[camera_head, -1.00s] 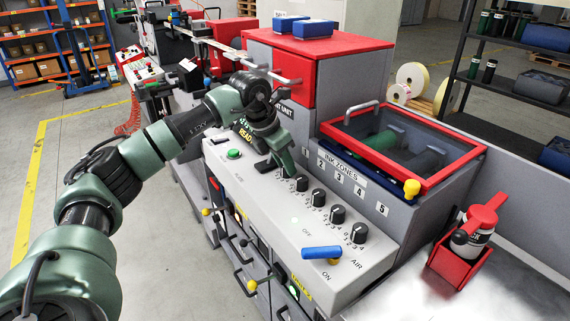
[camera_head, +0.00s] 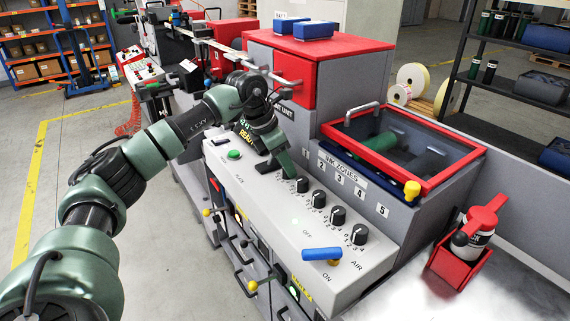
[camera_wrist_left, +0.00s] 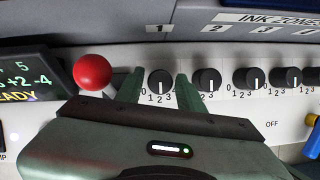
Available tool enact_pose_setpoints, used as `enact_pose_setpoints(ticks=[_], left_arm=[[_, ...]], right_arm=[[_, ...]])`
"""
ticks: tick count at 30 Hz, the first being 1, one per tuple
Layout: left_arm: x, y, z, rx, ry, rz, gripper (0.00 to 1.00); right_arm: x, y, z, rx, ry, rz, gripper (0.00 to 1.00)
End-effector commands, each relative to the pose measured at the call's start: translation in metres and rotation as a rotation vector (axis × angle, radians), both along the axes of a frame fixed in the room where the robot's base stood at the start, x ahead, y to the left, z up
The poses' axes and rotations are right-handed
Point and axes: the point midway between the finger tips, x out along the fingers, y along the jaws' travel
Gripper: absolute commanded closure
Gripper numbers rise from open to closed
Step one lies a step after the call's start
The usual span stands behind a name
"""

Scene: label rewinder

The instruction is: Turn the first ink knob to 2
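The first ink knob (camera_wrist_left: 160,82) is black and sits below the label "1" in the left wrist view. Its white mark points roughly down towards the small numbers; the exact reading is hard to tell. My left gripper (camera_wrist_left: 161,90) has one finger on each side of this knob, with gaps showing between fingers and knob. In the head view my left gripper (camera_head: 276,166) is at the upper left end of the knob row and hides the first knob. The other ink knobs (camera_head: 318,199) show to its right. My right gripper is not in view.
A red ball-topped lever (camera_wrist_left: 92,72) stands left of the fingers, beside the display (camera_wrist_left: 22,82). A blue-handled lever (camera_head: 321,254) is at the panel's near end. The red-rimmed ink tray (camera_head: 450,172) rises behind the panel. A red-capped bottle (camera_head: 476,230) stands at the right.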

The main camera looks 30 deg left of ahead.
Motion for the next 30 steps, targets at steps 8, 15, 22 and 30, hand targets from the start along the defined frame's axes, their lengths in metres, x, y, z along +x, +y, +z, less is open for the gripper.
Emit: enact_pose_setpoints(ticks=[8,15,22,30], left_arm=[[-0.001,0.0,-0.001,0.001,0.003,0.0,0.62],[-0.009,0.007,0.025,0.001,-0.003,0.001,0.62],[-0.02,0.014,0.059,0.0,-0.001,0.0,0.62],[-0.025,0.017,0.072,0.001,0.003,0.0,0.62]], right_arm=[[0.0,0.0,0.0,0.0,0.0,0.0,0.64],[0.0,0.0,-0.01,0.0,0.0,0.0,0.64],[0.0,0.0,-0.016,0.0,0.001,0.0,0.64],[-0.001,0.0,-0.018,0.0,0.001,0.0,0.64]])
